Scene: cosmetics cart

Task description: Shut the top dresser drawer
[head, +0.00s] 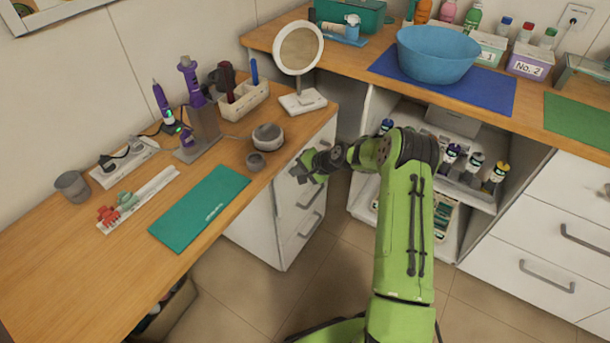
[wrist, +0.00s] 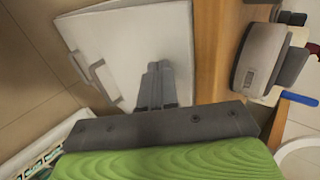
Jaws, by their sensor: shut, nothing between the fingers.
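The white dresser (head: 287,225) stands under the left wooden desk, with its drawer fronts facing right. Its top drawer (head: 324,138) is just below the desk top and partly hidden behind my gripper (head: 301,171). In the wrist view the white top drawer front (wrist: 130,42) fills the upper middle, and my gripper (wrist: 157,68) has its fingers together and empty in front of it. The fingertips are at or very close to that front; I cannot tell if they touch. No clear gap shows around the drawer, and its handle is hard to make out in the head view.

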